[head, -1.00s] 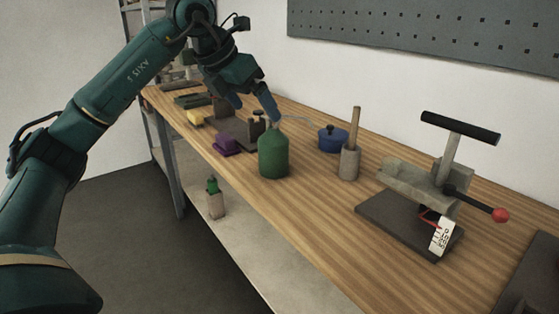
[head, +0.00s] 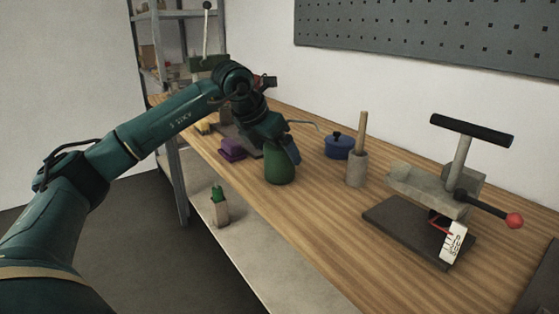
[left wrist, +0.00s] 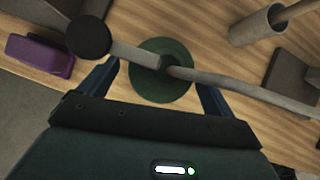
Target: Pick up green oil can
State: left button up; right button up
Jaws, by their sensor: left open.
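The green oil can (head: 280,170) stands upright on the wooden workbench (head: 300,222); its thin grey spout points right in the head view. In the left wrist view the oil can (left wrist: 162,84) is seen from above, between the two blue fingers of my left gripper (left wrist: 157,88). The left gripper (head: 281,146) is lowered around the can's upper part and is open, with gaps visible beside the can. In the head view the gripper hides the can's top. My right gripper is not in view.
A purple block (head: 232,149) sits left of the can. A blue lidded pot (head: 339,145) and a grey holder with a wooden handle (head: 357,168) stand to its right. A vise-like tool on a dark plate (head: 391,226) is farther right. The front middle of the bench is clear.

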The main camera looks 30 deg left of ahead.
pick_arm(q)
jog(key=shift+w+f, duration=0.1)
jog(key=shift+f, duration=0.05)
jog(key=shift+c, duration=0.5)
jog(key=c, duration=1.1)
